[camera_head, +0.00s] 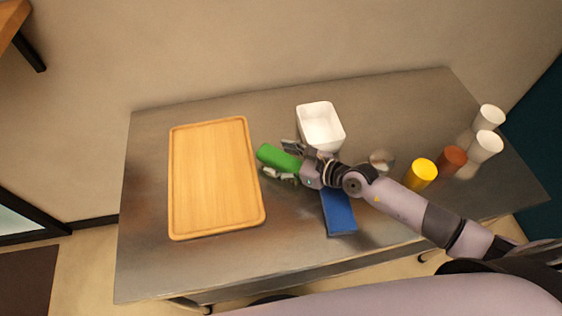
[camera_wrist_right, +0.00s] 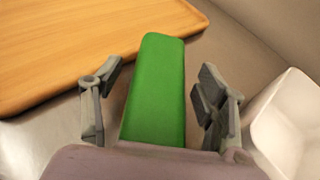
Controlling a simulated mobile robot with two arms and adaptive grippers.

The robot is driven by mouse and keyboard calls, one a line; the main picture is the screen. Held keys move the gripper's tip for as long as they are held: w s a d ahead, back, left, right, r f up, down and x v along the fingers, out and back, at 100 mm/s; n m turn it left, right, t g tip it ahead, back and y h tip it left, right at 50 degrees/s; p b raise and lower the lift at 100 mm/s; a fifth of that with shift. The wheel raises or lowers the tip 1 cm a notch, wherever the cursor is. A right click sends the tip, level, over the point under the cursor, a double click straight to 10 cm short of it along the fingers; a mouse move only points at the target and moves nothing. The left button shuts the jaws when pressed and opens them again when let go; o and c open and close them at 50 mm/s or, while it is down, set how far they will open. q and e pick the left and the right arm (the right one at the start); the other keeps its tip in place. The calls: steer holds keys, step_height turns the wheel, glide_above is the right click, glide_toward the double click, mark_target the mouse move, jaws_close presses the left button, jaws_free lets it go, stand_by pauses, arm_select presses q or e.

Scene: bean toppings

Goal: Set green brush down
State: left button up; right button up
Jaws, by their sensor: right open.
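The green brush (camera_head: 277,156) lies on the metal table just right of the wooden board, its far end close to the board's edge. My right gripper (camera_head: 284,160) is around the brush. In the right wrist view the green brush (camera_wrist_right: 157,90) lies between the two fingers of my right gripper (camera_wrist_right: 155,95), with gaps on both sides, so the gripper is open. The near end of the brush is hidden behind the gripper's body. My left gripper is not in view.
A wooden board (camera_head: 215,180) covers the table's left part. A white bin (camera_head: 320,127) stands just behind my right gripper. A blue block (camera_head: 338,212) lies under my forearm. Yellow (camera_head: 420,174), brown (camera_head: 450,160) and white cups (camera_head: 486,146) stand at right.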

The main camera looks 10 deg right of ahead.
steer(key=shift+c, duration=0.4)
steer(key=c, duration=1.4)
